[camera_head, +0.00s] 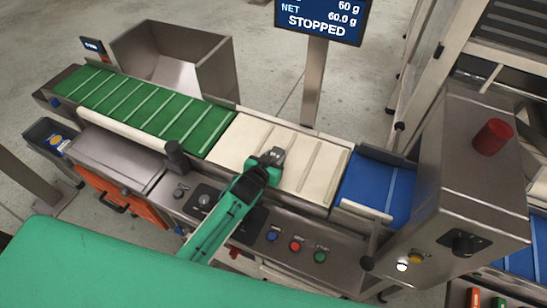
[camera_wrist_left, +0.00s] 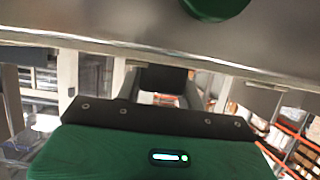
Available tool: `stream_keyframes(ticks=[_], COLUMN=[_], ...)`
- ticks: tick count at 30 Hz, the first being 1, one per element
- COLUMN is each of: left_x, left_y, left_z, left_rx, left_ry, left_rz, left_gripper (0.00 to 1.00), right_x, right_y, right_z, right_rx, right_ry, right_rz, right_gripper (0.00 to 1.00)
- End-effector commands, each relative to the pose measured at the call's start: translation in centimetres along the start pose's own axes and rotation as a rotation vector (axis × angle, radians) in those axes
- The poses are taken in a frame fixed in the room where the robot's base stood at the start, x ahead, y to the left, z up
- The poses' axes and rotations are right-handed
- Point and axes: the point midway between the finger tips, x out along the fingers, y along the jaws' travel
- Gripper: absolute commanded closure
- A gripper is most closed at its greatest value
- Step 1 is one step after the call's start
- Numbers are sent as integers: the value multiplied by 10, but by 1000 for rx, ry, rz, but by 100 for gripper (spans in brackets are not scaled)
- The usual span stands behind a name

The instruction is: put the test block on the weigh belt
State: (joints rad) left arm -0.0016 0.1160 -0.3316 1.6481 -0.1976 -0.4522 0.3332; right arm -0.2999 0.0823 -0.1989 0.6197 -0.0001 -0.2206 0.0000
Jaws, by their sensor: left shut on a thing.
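My left gripper (camera_head: 271,164) comes in from the left over the pale weigh belt (camera_head: 320,170), at its near-middle part. It is shut on the test block (camera_head: 278,154), a small dark grey piece at the fingertips, mostly hidden by the gripper. In the left wrist view a dark piece (camera_wrist_left: 162,78) shows between the grey fingers. The block is at or just above the belt; I cannot tell whether it touches. The display (camera_head: 322,18) above reads 60 g, NET 60.0 g and STOPPED. My right gripper is not in view.
A green belt (camera_head: 145,105) lies to the left and a blue belt (camera_head: 400,185) to the right. A steel bin (camera_head: 180,65) stands behind the green belt. Buttons (camera_head: 295,246) line the front panel.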

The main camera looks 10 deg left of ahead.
Motion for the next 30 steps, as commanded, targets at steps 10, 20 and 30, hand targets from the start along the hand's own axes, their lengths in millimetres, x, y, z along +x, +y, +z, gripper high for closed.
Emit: stream_keyframes(ticks=[10,20,30], left_x=[0,-24,-89], left_y=[0,0,0], left_z=[0,-1,-1], left_rx=[0,0,0], left_ry=[0,-1,-1], left_rz=[0,0,0], left_gripper=[40,40,40], right_x=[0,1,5], right_y=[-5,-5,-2], right_z=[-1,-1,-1], right_rx=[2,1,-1], right_ry=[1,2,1], right_rz=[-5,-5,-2], right_gripper=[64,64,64])
